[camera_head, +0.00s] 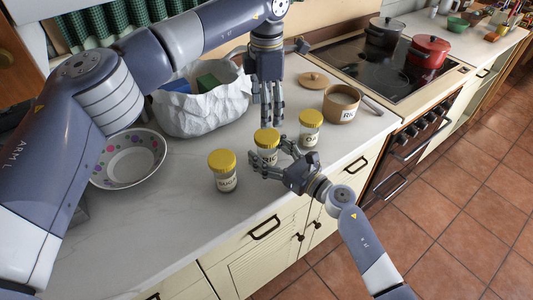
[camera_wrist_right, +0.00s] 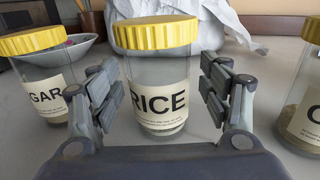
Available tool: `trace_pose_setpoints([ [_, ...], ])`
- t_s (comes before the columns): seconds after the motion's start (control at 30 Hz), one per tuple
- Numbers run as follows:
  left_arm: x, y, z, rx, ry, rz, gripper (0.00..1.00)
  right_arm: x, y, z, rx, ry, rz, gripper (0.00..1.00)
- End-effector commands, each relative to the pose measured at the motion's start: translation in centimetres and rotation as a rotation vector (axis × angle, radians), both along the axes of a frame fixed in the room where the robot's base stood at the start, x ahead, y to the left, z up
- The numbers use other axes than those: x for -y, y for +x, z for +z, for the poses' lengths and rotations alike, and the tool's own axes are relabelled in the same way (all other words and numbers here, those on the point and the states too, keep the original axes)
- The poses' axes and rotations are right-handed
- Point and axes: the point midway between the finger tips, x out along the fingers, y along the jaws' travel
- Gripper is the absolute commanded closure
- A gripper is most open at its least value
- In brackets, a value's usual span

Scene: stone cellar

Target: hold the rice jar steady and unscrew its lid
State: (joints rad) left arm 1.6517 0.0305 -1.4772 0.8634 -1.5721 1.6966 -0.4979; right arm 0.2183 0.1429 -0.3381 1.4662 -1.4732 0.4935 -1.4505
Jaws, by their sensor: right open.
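The rice jar (camera_wrist_right: 163,68) is clear glass with a "RICE" label and a ribbed yellow lid (camera_wrist_right: 156,33). It stands upright on the counter, its lid (camera_head: 267,134) on it, between the sugar jar (camera_head: 222,178) and another yellow-lidded jar (camera_head: 310,137). My right gripper (camera_head: 279,160) is open and low at the rice jar's near side. In the right wrist view its fingers (camera_wrist_right: 160,90) flank the jar, with small gaps showing. My left gripper (camera_head: 271,118) points down just above and behind the lid, apart from it; its finger opening is hard to judge from this angle.
A crumpled white bag (camera_head: 205,112) and a dotted bowl (camera_head: 128,160) stand at the left. A brown pot (camera_head: 341,110) and round wooden lid (camera_head: 313,80) lie right of the jars. The hob holds a red pot (camera_head: 428,52). The counter's front edge is close.

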Motion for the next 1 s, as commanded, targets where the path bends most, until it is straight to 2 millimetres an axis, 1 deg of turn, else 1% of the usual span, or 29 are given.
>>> trace_pose_setpoints([
  [0.13, 0.05, -0.02, 0.0, 0.0, -0.001, -0.001, 0.3, -0.64, 0.57, 0.03, 0.0, 0.0, 0.001, 0.29],
  [0.4, 0.03, -0.01, 0.0, 0.0, -0.001, -0.001, 0.3, -0.73, 0.63, 0.04, 0.0, 0.0, 0.001, 0.29],
  [0.43, 0.03, -0.01, 0.0, 0.0, -0.001, 0.0, 0.3, -0.73, 0.63, 0.04, 0.0, 0.0, 0.001, 0.34],
  [0.47, 0.03, -0.01, 0.0, 0.0, -0.001, -0.001, 0.3, -0.71, 0.63, 0.04, 0.0, 0.0, 0.001, 0.4],
  [0.5, 0.03, -0.01, 0.0, 0.0, -0.001, -0.001, 0.3, -0.71, 0.63, 0.03, 0.0, 0.0, 0.001, 0.49],
  [0.57, 0.03, -0.01, 0.0, 0.0, -0.001, 0.0, 0.3, -0.71, 0.62, 0.04, -0.001, 0.001, 0.001, 0.63],
  [0.6, 0.03, -0.01, 0.0, 0.0, -0.001, 0.0, 0.3, -0.71, 0.62, 0.03, -0.001, 0.001, 0.001, 0.72],
  [0.67, 0.03, -0.01, 0.0, 0.0, -0.001, 0.0, 0.3, -0.7, 0.63, 0.03, -0.001, 0.001, 0.001, 0.86],
  [0.7, 0.03, -0.01, 0.0, 0.0, -0.001, 0.0, 0.3, -0.69, 0.62, 0.03, -0.001, 0.001, 0.001, 0.95],
  [0.77, 0.03, -0.01, -0.01, 0.0, -0.001, -0.001, 0.3, -0.69, 0.62, 0.04, -0.001, 0.001, 0.0, 1.0],
  [0.9, 0.04, -0.02, -0.01, -0.001, -0.001, -0.036, 0.3, -0.69, 0.63, 0.02, -0.001, 0.001, 0.0, 1.0],
  [1.0, 0.06, -0.04, -0.02, -0.001, -0.001, -0.128, 0.3, -0.68, 0.62, 0.02, -0.001, 0.001, 0.0, 1.0],
])
